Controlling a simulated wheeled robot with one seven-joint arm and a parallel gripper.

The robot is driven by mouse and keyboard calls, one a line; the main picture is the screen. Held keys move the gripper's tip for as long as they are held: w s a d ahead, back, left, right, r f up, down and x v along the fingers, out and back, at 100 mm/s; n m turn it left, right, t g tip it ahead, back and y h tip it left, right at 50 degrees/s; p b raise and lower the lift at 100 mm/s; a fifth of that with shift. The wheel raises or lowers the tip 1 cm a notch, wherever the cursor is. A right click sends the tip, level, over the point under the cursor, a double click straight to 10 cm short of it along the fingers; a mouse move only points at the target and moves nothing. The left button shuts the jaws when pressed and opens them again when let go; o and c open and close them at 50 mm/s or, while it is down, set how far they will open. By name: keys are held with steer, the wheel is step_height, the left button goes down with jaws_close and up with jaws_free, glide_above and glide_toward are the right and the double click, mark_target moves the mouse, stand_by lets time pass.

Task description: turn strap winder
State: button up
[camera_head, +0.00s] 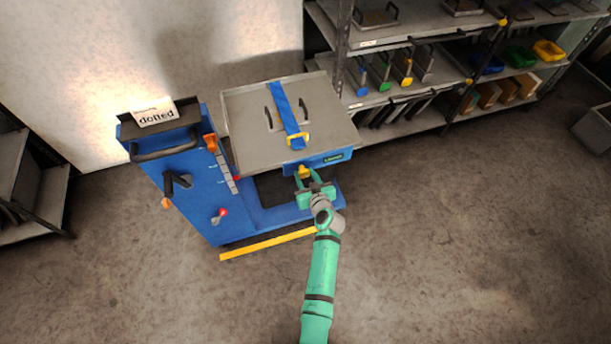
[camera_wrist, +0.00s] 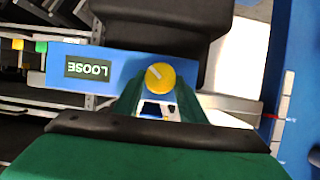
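The strap winder is a yellow knob (camera_head: 304,172) on the blue front panel of the lift cart, below the grey platform. In the wrist view the knob (camera_wrist: 160,76) shows a short pale mark pointing to the upper left. A small display (camera_wrist: 88,68) beside it reads LOOSE, upside down in that view. A blue strap (camera_head: 286,108) runs over the grey plate on the platform, with a yellow buckle near the front. My green gripper (camera_head: 306,176) is in front of the knob, its fingers apart on either side. I cannot tell whether they touch it.
The blue cart (camera_head: 190,185) has a crank, an orange lever and a red knob on its left column. A yellow bar (camera_head: 266,244) lies low at its front. Shelves (camera_head: 400,105) stand behind at right. The floor at right is clear.

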steer(key=shift+d+m+y, duration=0.3)
steer(key=shift+m+y, duration=0.5)
steer(key=shift+m, duration=0.4)
steer(key=shift+w+d+f+m+g+y, duration=0.1)
steer(key=shift+m+g+y, duration=0.2)
steer(key=shift+m+y, duration=0.6)
steer(key=shift+m, duration=0.3)
steer(key=o, duration=1)
steer(key=v, duration=1)
steer(key=shift+s+d, duration=0.2)
steer(key=shift+s, duration=0.15)
